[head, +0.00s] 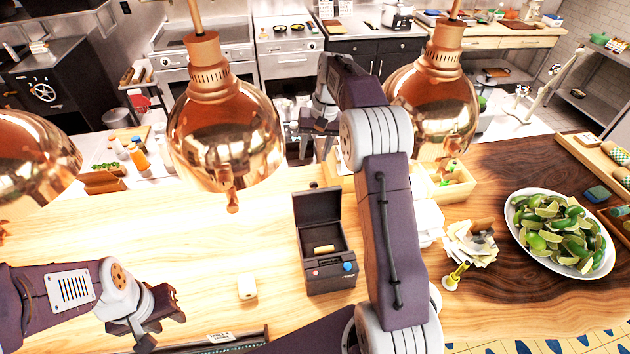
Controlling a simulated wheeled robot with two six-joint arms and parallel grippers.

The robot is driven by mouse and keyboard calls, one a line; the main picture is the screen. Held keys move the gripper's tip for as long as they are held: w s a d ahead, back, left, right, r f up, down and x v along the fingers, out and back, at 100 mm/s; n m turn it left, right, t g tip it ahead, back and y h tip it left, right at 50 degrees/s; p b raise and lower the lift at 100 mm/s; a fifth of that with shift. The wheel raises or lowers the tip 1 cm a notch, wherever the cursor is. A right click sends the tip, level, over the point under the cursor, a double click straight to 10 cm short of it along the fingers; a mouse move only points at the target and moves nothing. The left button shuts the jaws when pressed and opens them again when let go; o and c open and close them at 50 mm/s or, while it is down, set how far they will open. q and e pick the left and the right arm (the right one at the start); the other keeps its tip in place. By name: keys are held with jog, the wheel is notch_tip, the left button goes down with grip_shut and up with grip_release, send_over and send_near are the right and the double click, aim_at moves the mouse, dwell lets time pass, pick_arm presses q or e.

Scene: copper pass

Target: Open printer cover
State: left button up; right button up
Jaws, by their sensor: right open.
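The printer (330,276) is a small black box on the wooden counter in the middle of the head view. Its cover (317,205) stands raised at the back, and a pale paper roll (324,249) shows inside the open bay. A red and a blue button are on its front. My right gripper (312,150) is open and appears above and behind the raised cover. Whether it touches the cover cannot be told. My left gripper (164,326) is low at the left, apart from the printer; its jaw opening is unclear.
Copper lamps (225,130) hang over the counter, one close to my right arm. A loose paper roll (247,286) stands left of the printer. A receipt spike (455,277) and a plate of limes (562,262) are at the right. The counter left of the printer is mostly clear.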

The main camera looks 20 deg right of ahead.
notch_tip(320, 180, down, 3)
jog(key=d, duration=0.2)
jog(key=p, duration=0.4)
send_over(316, 201)
jog(key=w, duration=0.3)
jog(key=shift+m, duration=0.3)
jog(key=f, duration=0.5)
jog(key=d+f, duration=0.1)
jog(key=f, duration=0.2)
jog(key=shift+s+f, duration=0.1)
jog(key=shift+s, duration=0.1)
jog(key=shift+f, duration=0.35)
jog(key=shift+s+a+b, duration=0.1)
jog(key=shift+b, duration=0.2)
jog(key=shift+r, duration=0.1)
jog(key=shift+c, duration=0.4)
grip_shut()
